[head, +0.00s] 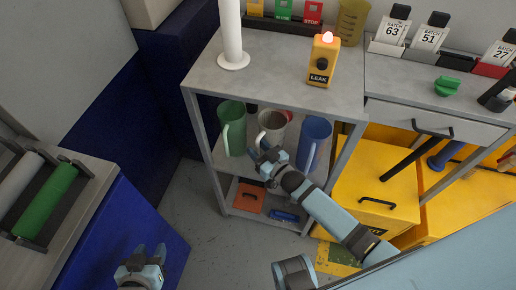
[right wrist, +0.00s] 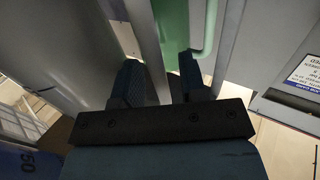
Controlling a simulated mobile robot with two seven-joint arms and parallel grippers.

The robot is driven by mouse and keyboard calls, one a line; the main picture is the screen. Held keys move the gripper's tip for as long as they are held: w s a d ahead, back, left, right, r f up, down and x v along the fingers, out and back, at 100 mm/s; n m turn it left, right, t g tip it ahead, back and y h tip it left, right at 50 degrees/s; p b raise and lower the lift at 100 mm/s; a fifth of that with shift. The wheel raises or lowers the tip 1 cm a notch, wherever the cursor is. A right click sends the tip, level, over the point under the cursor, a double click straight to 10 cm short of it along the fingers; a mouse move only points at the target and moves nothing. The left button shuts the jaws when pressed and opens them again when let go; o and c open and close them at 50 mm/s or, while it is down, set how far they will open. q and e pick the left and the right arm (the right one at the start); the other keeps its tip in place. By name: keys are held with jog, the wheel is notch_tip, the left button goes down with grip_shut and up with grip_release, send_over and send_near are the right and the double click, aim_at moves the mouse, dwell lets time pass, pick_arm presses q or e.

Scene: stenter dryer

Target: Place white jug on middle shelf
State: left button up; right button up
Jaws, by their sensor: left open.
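The white jug (head: 272,122) stands upright on the middle shelf (head: 238,174) of the grey rack, between a green jug (head: 232,128) and a blue jug (head: 313,140). My right gripper (head: 262,160) is at its lower front, by the handle side, and hides part of it. In the right wrist view, a pale upright strip (right wrist: 148,40) runs down between the fingers of my right gripper (right wrist: 162,82), with the green jug (right wrist: 174,30) behind. I cannot tell whether the fingers grip that strip. My left gripper (head: 140,268) is open and empty at the bottom left.
The rack top holds a yellow LEAK box (head: 323,60) with a red lamp and a white post (head: 232,35). Orange (head: 249,196) and blue items lie on the lower shelf. Yellow cabinets (head: 375,185) stand right of the rack; a roller bench (head: 45,215) is left.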

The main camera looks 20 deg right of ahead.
jog(key=shift+r, duration=0.2)
pick_arm(q)
jog(key=shift+s+p, duration=0.1)
jog(key=shift+p, duration=0.4)
pick_arm(e)
jog(key=v, duration=1.2)
pick_arm(q)
jog(key=shift+r, duration=0.3)
pick_arm(e)
jog(key=shift+f, duration=0.15)
jog(key=shift+s, duration=0.1)
